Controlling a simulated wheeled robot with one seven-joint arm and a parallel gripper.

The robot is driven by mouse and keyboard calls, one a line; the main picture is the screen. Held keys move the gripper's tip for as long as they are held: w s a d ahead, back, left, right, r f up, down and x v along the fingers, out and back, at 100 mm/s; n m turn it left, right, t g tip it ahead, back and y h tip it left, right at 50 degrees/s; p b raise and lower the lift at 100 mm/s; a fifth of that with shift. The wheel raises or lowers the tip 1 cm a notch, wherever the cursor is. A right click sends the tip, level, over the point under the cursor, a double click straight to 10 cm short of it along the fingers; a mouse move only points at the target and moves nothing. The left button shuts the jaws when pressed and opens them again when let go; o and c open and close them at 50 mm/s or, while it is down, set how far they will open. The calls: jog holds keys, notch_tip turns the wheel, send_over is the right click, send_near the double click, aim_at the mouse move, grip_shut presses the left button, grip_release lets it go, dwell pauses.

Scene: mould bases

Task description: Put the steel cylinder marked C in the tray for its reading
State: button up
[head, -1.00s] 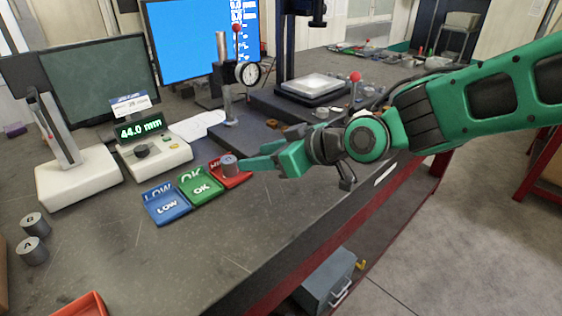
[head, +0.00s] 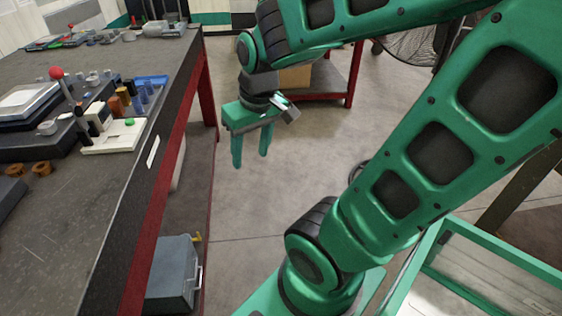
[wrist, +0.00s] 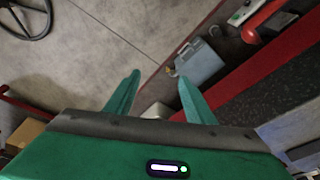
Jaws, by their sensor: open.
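My gripper (head: 250,160) hangs over the open floor to the right of the bench, fingers pointing down. Its two green fingers are apart with nothing between them. The steel cylinder marked C, the three reading trays and the gauge display are out of view in both current frames.
The dark bench (head: 75,240) with a red edge fills the left, holding a red-knobbed stand (head: 57,73) and small parts. A grey toolbox (head: 172,272) sits low beside it. Concrete floor (head: 235,215) is clear below my gripper. A green-framed case (head: 430,245) stands right.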

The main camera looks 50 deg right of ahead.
jog(key=s+d+m+g, duration=0.2)
jog(key=s+d+m, duration=0.2)
jog(key=s, duration=0.7)
jog(key=shift+d+g, duration=0.25)
jog(key=shift+g, duration=0.05)
dwell(0.3)
